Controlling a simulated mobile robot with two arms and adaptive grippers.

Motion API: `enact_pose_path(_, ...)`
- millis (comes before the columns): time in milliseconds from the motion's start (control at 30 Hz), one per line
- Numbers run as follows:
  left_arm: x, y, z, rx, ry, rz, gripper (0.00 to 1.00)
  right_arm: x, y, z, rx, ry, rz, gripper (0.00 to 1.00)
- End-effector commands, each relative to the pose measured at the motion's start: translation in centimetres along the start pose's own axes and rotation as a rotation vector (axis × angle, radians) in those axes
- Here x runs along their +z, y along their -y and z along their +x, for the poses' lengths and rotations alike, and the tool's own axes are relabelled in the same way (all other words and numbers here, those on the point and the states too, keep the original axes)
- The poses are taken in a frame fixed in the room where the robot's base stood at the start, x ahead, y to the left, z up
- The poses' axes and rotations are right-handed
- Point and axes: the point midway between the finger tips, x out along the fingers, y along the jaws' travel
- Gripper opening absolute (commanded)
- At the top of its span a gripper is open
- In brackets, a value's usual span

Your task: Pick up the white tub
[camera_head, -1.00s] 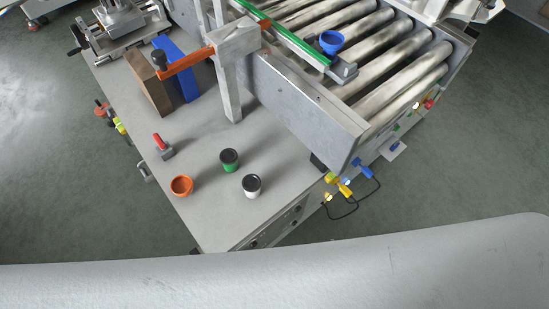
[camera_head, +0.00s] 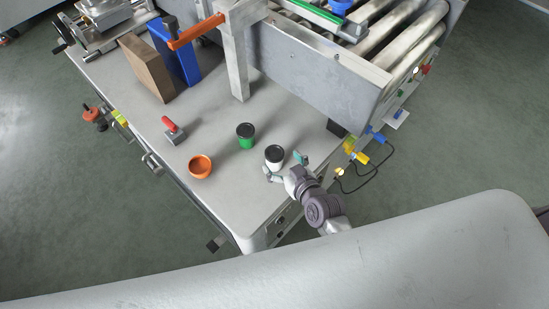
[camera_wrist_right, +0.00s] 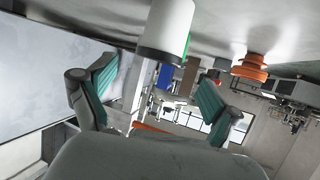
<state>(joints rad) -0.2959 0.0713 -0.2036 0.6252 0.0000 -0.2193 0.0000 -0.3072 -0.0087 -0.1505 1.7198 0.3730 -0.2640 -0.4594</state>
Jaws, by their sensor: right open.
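The white tub (camera_head: 274,157) with a black lid stands upright on the grey table (camera_head: 225,185) near its right front edge. My right gripper (camera_head: 285,166) is open right at the near side of the tub, one finger low at its left and the other at its right. In the right wrist view, which is upside down, the white tub (camera_wrist_right: 165,32) shows ahead and between the two teal-padded fingers of the gripper (camera_wrist_right: 157,95). I see no contact. My left gripper is not in view.
A green tub (camera_head: 245,137) with a dark lid stands just left of the white tub. A metal post (camera_head: 236,65) and the conveyor side wall (camera_head: 315,75) rise behind.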

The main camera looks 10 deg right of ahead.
Motion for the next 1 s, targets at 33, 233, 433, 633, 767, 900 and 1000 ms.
enact_pose_path(33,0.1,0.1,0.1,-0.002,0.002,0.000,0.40,0.0,0.0,0.4,0.000,-0.001,0.001,0.90)
enact_pose_path(233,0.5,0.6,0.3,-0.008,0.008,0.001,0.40,0.4,-0.1,2.1,0.000,0.000,0.001,0.90)
enact_pose_path(433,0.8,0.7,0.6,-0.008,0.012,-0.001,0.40,0.8,-0.3,5.0,0.000,0.000,0.001,0.90)
enact_pose_path(633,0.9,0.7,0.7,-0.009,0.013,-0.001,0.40,0.8,-0.3,6.0,0.000,0.000,0.000,0.90)
enact_pose_path(767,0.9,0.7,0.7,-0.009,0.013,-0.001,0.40,0.8,-0.3,5.9,0.000,0.000,0.000,0.90)
enact_pose_path(900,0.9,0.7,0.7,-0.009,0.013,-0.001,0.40,0.8,-0.3,5.9,0.000,0.000,0.000,0.70)
enact_pose_path(1000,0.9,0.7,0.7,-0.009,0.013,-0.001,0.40,0.8,-0.3,5.9,0.000,0.001,0.000,0.54)
